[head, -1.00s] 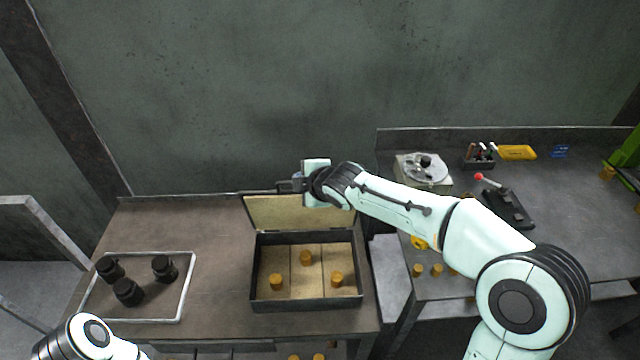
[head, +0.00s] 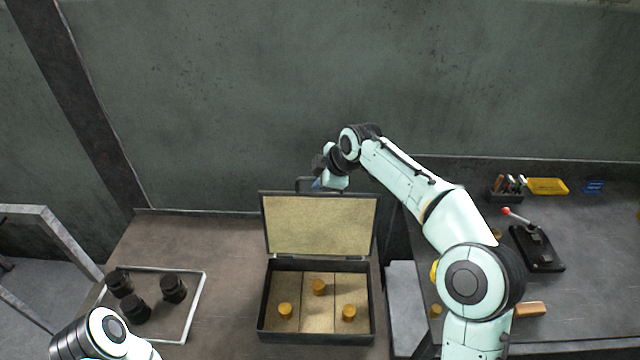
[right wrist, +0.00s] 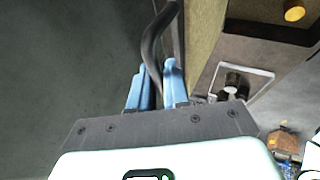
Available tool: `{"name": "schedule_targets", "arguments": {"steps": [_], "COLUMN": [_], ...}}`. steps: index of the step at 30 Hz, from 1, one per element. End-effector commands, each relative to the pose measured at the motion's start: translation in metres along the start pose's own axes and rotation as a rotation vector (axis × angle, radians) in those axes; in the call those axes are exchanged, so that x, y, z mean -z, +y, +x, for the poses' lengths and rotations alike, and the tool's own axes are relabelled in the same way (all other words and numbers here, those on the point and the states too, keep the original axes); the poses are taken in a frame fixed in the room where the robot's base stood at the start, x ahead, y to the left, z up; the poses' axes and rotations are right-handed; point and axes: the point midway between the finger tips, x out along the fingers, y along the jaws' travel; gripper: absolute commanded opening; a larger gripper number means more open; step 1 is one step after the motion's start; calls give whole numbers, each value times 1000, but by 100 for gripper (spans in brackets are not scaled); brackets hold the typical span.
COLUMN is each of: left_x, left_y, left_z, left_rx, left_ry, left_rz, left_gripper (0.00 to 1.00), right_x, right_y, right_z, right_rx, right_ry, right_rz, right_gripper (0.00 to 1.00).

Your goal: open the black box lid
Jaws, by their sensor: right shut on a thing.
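The black box (head: 316,338) stands on the brown table with its lid (head: 320,224) raised about upright along its rear edge. The lid's tan inner face shows. A dark loop handle (head: 303,180) sits on the lid's top edge. My right gripper (head: 318,184) is shut on this handle. In the right wrist view, the blue fingers (right wrist: 152,88) close around the curved handle (right wrist: 153,45), with the lid (right wrist: 203,35) beside it. My left gripper is out of view; only part of my left arm shows at lower left.
Inside the box stand three orange cylinders (head: 319,287). A framed tray (head: 197,308) with black knobbed parts (head: 173,289) lies to the left. The right bench holds a red-knobbed lever device (head: 537,247) and a yellow tray (head: 546,186). The wall (head: 230,100) rises behind the table.

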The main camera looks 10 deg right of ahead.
Motion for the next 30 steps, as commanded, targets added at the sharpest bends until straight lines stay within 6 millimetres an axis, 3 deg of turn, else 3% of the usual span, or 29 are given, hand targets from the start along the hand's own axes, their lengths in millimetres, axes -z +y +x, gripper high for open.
{"name": "schedule_targets", "arguments": {"steps": [19,20,21,30], "left_x": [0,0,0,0], "left_y": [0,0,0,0], "left_z": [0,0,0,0], "left_rx": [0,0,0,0], "left_ry": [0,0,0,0], "left_rz": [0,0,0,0], "left_gripper": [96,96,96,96], "right_x": [-1,-1,-1,-1], "right_y": [3,3,3,2], "right_z": [3,3,3,2], "right_rx": [36,36,36,39], "right_ry": [3,3,3,1], "right_rz": [14,14,14,13], "right_gripper": [0,22,35,37]}}
